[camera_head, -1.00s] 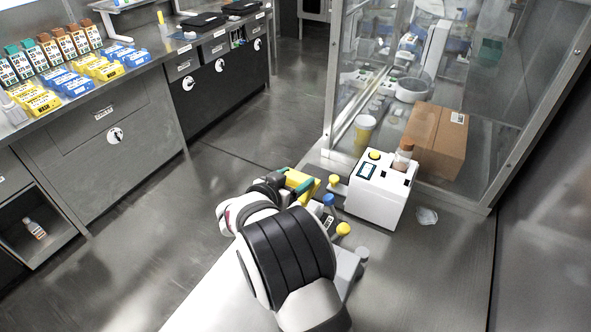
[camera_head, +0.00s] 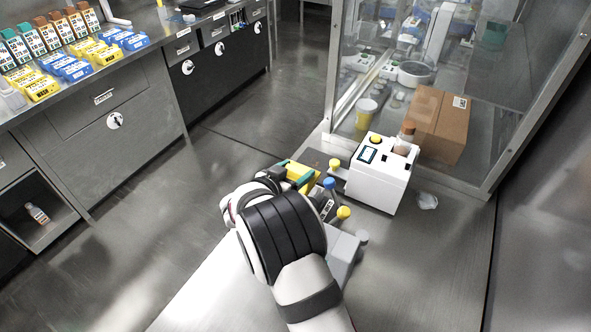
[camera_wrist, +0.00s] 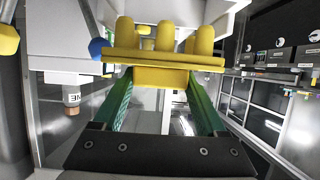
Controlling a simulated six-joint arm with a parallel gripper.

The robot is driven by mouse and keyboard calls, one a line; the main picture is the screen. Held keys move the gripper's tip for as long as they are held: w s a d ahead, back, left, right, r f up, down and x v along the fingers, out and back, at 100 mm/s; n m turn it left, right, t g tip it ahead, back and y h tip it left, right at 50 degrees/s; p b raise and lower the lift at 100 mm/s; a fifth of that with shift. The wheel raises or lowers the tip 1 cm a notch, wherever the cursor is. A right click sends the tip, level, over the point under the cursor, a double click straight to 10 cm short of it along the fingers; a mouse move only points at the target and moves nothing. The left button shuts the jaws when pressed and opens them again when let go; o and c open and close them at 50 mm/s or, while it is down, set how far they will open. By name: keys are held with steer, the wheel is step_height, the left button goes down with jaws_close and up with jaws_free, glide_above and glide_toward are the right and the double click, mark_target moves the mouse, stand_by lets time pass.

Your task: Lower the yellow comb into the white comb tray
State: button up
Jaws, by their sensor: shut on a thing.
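My gripper (camera_wrist: 160,95) is shut on the yellow comb (camera_wrist: 160,60). Its two green fingers hold the comb by its block, and several rounded teeth show beyond the comb's flat bar. In the head view my gripper (camera_head: 299,173) is just left of the white device, with a little yellow of the comb (camera_head: 303,178) showing between green parts. My arm covers much of this area. I cannot make out the white comb tray for certain; a white surface (camera_wrist: 185,12) lies beyond the comb in the wrist view. I cannot tell whether comb and surface touch.
A white device (camera_head: 378,177) with a yellow knob and a brown-capped bottle (camera_head: 406,140) stands right of my gripper. Blue and yellow knobs (camera_head: 343,213) and a grey box (camera_head: 345,250) are close by. A cardboard box (camera_head: 438,125) is behind clear panels.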

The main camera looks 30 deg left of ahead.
steer(key=shift+f, duration=2.45)
steer(key=o, duration=1.3)
steer(key=shift+f, duration=0.1)
steer(key=v, duration=1.5)
steer(key=shift+s, duration=0.4)
